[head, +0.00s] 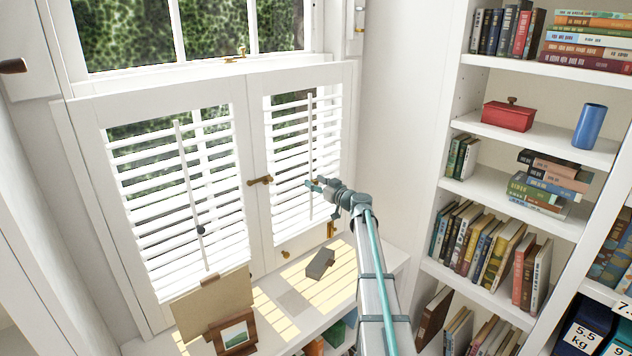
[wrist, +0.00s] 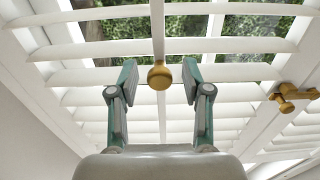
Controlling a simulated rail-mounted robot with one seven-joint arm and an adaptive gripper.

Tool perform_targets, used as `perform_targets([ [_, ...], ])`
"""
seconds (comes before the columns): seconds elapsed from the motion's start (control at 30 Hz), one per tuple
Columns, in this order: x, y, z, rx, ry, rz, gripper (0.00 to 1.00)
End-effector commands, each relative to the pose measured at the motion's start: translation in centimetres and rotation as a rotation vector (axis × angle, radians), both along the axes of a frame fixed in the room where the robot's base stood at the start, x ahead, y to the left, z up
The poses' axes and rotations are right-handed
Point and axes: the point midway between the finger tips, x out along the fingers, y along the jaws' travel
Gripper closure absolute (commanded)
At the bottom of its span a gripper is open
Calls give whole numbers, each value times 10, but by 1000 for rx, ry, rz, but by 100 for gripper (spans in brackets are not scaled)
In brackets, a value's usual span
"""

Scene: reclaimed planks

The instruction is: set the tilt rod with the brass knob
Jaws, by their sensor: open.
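The tilt rod (head: 310,150) runs upright down the front of the right shutter panel. In the wrist view the rod (wrist: 158,28) carries a round brass knob (wrist: 159,76). The white slats (head: 286,216) behind it stand apart, with greenery showing through. My gripper (head: 318,186) is at the rod in the head view, where it mostly hides the knob. In the wrist view my gripper (wrist: 160,83) is open, with one finger on each side of the knob and a gap on both sides. The left panel's rod (head: 187,165) has a dark knob (head: 200,230).
A brass latch (head: 260,180) sits on the stile between the panels. On the sill below are a grey block (head: 320,264), a tan board (head: 205,306) and a framed picture (head: 235,335). A bookcase (head: 445,180) stands to the right.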

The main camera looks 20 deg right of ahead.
Motion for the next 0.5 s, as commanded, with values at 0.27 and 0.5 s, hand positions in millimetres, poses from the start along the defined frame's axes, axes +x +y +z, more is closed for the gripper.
perform_targets([
  [0.27,1,0,0,0,0,0,53],
  [0.5,0,0,0,0,0,0,93],
])
